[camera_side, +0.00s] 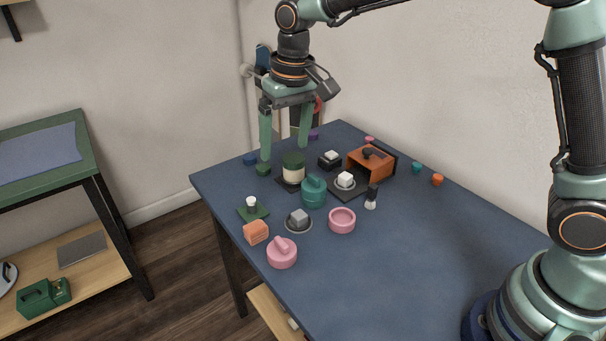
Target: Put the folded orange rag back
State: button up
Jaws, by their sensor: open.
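The folded orange rag (256,232) looks like a small ribbed orange block. It lies on the blue table near its left front edge, left of a grey block on a dark round dish (298,221). My gripper (285,154) is open, with its two green fingers pointing down at the far left part of the table. It is well behind the rag and apart from it. The fingers are above or behind a cream jar with a dark green top (293,168); I cannot tell whether they touch it. Nothing shows held between them.
A teal pot (313,191), a green square piece (252,209) and an orange-brown box (371,163) stand farther back. The table's right front (400,275) is clear.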

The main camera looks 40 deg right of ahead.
jog(key=s+d+r+t, duration=0.4)
jog(key=s+d, duration=1)
jog(key=s, duration=0.3)
jog(key=shift+r, duration=0.15)
